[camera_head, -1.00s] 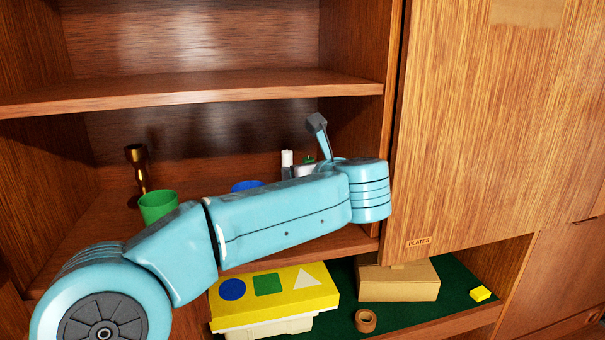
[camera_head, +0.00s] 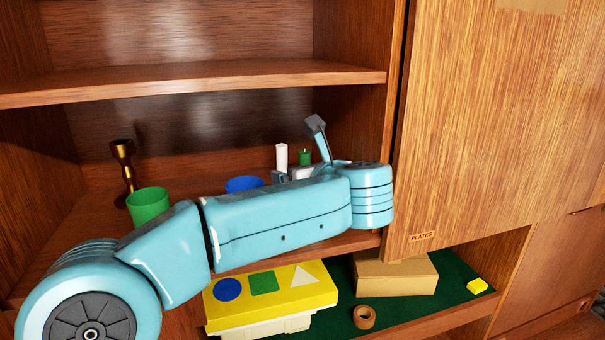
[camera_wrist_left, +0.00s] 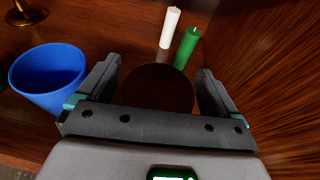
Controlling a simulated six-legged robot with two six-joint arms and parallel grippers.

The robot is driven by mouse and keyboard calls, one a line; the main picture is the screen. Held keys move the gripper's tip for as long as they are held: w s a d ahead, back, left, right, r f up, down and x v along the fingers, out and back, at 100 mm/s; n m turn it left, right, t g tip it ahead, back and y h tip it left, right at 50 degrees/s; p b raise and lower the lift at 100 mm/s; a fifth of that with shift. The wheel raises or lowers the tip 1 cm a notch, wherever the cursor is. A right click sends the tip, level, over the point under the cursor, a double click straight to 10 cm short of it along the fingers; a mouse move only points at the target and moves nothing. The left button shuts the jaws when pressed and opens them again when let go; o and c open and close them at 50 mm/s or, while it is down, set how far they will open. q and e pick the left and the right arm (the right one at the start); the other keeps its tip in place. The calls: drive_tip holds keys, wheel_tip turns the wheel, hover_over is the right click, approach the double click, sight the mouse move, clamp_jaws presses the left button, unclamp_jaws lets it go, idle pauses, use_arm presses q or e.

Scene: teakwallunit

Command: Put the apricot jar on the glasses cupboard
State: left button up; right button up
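My left arm crosses the head view and reaches into the open compartment. Its gripper is mostly hidden there behind my arm. In the left wrist view the two fingers of my left gripper (camera_wrist_left: 158,88) stand apart, one on each side of a dark brown round thing. It may be the top of a jar, but no label or apricot colour shows. Its sides lie very close to the fingers; I cannot tell whether they touch. No glasses cupboard label is readable. My right gripper is not in view.
Near the gripper stand a white candle (camera_wrist_left: 170,27), a green candle (camera_wrist_left: 186,47) and a blue cup (camera_wrist_left: 48,75). A green cup (camera_head: 148,205) and a brass candlestick (camera_head: 124,165) are left. A PLATES door (camera_head: 480,120) is right. Below are a yellow shape box (camera_head: 265,298) and cardboard box (camera_head: 396,277).

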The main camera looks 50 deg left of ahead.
use_arm(q)
drive_tip(key=shift+r, duration=0.1)
drive_tip(key=shift+a+r+p, duration=0.1)
drive_tip(key=shift+r+p, duration=0.05)
drive_tip(key=shift+p, duration=0.15)
drive_tip(key=shift+d, duration=0.35)
drive_tip(key=v, duration=1.1)
drive_tip(key=shift+s+b, duration=0.2)
drive_tip(key=shift+b, duration=0.2)
drive_tip(key=shift+d, duration=0.15)
